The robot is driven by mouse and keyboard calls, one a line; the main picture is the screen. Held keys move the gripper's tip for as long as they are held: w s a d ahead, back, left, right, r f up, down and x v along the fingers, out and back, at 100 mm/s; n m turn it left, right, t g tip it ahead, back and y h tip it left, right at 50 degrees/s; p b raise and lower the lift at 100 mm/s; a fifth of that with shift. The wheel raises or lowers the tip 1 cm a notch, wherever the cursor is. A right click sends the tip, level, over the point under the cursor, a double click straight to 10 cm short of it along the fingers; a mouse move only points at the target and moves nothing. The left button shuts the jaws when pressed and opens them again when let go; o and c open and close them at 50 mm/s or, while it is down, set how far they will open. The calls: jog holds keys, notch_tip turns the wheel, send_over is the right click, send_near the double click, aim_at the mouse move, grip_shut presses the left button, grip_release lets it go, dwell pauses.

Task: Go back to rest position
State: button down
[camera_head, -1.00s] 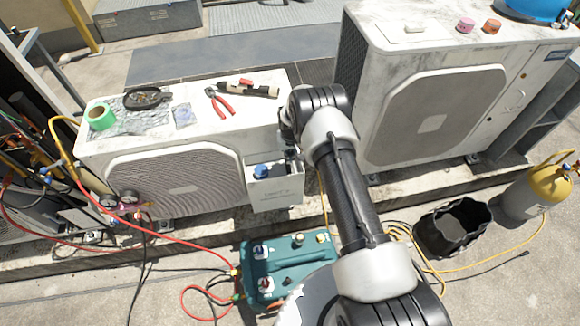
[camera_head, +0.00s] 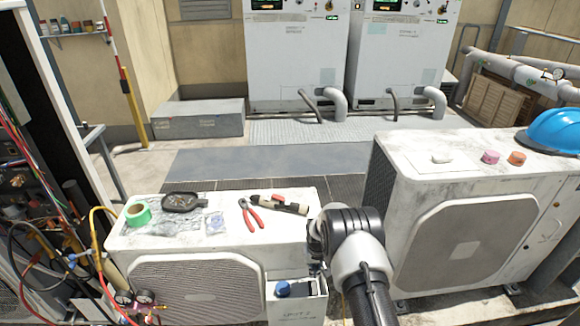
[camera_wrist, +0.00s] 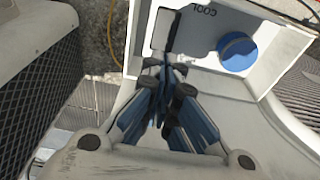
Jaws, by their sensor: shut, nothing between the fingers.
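My gripper (camera_wrist: 165,75) is shut and empty in the wrist view, its blue-grey fingers pointing toward the open control box (camera_wrist: 282,40) on the smaller condenser. A round blue knob (camera_wrist: 237,52) sits on the panel inside the box, to the right of the fingertips, beside the word COOL. A pale rectangular piece (camera_wrist: 165,28) lies just beyond the tips; I cannot tell whether they touch it. In the head view the blue knob (camera_head: 283,288) and control box (camera_head: 297,310) are at the bottom, left of my arm. My fingers are hidden there behind the wrist.
Pliers (camera_head: 251,213), a black-and-tan tool (camera_head: 280,204), green tape (camera_head: 138,212) and a dark tray (camera_head: 184,201) lie on the smaller condenser (camera_head: 225,240). The larger condenser (camera_head: 470,240) stands close on my arm's right, with a blue helmet (camera_head: 553,131) on top.

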jog(key=s+r+t, duration=0.1)
jog(key=s+r, duration=0.1)
jog(key=r, duration=1.1)
jog(key=s+r, duration=0.2)
jog(key=r, duration=1.2)
jog(key=s+r, duration=1.1)
jog(key=r, duration=0.3)
jog(key=s+r+t, duration=0.1)
jog(key=s+r, duration=0.1)
jog(key=s, duration=1.1)
jog(key=s+r, duration=0.2)
jog(key=s, duration=1.1)
jog(key=shift+r+t, duration=0.2)
jog(key=shift+t, duration=0.2)
jog(key=shift+w, duration=0.15)
